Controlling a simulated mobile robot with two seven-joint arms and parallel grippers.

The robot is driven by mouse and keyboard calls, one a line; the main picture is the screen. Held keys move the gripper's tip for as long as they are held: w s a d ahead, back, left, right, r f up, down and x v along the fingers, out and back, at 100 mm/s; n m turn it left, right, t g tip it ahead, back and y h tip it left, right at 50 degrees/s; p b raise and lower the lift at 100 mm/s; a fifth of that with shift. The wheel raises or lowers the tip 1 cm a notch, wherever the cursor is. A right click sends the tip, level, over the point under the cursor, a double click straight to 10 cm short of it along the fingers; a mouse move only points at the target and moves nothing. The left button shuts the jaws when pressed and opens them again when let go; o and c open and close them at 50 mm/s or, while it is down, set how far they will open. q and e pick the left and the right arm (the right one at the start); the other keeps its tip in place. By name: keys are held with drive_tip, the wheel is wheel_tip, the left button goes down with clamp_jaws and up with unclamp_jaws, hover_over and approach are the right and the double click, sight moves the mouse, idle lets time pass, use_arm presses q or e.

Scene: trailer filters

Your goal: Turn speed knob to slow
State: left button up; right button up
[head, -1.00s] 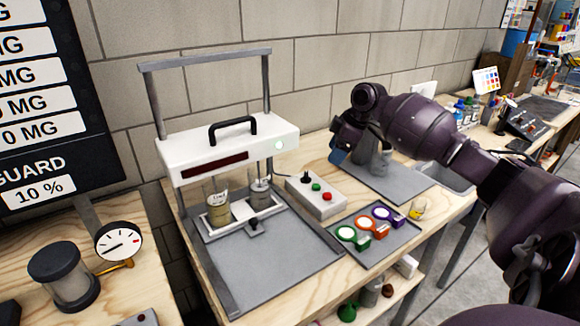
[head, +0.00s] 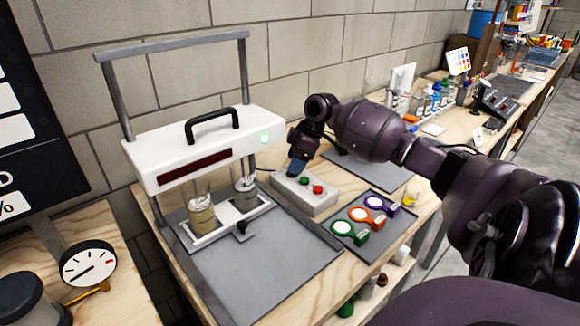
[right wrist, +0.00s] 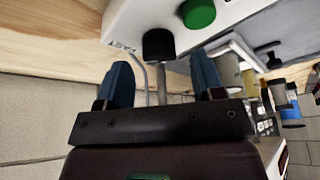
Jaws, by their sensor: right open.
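The control box (head: 312,200) is white-grey, with a green button (head: 304,181) and a red button (head: 317,189) on top. The black speed knob (right wrist: 158,44) shows in the right wrist view, beside the green button (right wrist: 198,12); small lettering that seems to read FAST is left of it. In the head view my gripper covers the knob. My right gripper (head: 298,165) is over the left end of the box. In the right wrist view its blue fingers (right wrist: 163,76) are open, one on each side of the knob's line, with the knob just beyond the tips. Contact cannot be told. My left gripper is not in view.
The white stirrer machine (head: 205,150) with two jars stands left of the box. A grey tray (head: 373,245) with green, orange and purple ringed lenses lies in front right. A grey mat (head: 385,178) lies behind my arm. The wall is close behind.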

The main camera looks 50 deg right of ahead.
drive_tip(key=shift+w+a+f, duration=0.15)
drive_tip(key=shift+f, duration=0.45)
drive_tip(key=shift+w+a+f, duration=0.1)
drive_tip(key=shift+w+f, duration=0.05)
drive_tip(key=shift+f, duration=0.15)
drive_tip(key=c, duration=0.9)
drive_tip(key=shift+c, duration=0.2)
